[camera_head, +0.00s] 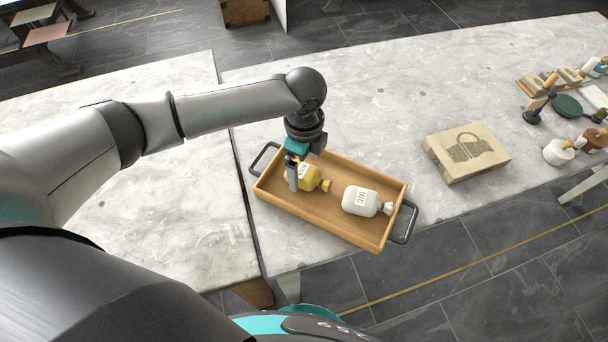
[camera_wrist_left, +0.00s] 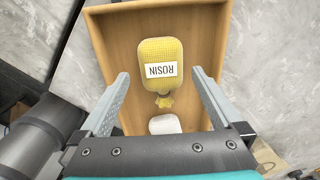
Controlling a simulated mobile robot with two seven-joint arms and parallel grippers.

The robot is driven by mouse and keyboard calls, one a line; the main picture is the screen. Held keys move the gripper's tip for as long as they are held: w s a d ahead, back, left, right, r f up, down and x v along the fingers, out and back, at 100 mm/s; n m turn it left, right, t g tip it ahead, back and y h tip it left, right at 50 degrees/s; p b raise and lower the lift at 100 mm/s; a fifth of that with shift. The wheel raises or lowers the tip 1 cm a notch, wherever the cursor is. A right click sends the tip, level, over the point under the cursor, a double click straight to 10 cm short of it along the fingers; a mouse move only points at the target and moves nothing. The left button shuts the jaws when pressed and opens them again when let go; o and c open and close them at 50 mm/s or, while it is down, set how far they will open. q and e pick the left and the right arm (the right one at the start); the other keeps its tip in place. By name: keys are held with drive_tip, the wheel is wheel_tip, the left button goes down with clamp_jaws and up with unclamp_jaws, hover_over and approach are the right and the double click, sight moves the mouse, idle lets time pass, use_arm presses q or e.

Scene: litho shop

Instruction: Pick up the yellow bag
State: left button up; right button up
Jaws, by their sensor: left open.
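The yellow bag (camera_head: 312,178) lies in the left part of a wooden tray (camera_head: 330,222) on the marble table. In the left wrist view the yellow bag (camera_wrist_left: 160,52) carries a white label reading ROSIN, and its tied neck points toward my gripper. My left gripper (camera_head: 293,180) is over the tray at the bag and hides part of it. In the left wrist view my left gripper (camera_wrist_left: 160,85) is open, with its fingers apart on either side of the bag's neck end and nothing held. My right gripper is not in view.
A white bag (camera_head: 360,200) labelled TALC lies in the tray's right part. The tray has dark handles (camera_head: 403,222) at both ends. A stone block (camera_head: 466,152) stands to the right. Several tools and pots (camera_head: 567,106) stand at the far right.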

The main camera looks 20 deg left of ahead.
sight(304, 171)
use_arm(q)
wheel_tip(304, 171, down, 3)
drive_tip(key=shift+w+f+b, duration=0.1)
drive_tip(key=shift+f+b, duration=0.05)
drive_tip(key=shift+b, duration=0.15)
drive_tip(key=shift+c, duration=0.2)
drive_tip(key=c, duration=1.3)
wheel_tip(304, 171, up, 20)
drive_tip(key=p, duration=0.4)
drive_tip(key=shift+p, duration=0.35)
drive_tip(key=o, duration=0.9)
drive_tip(key=c, duration=0.7)
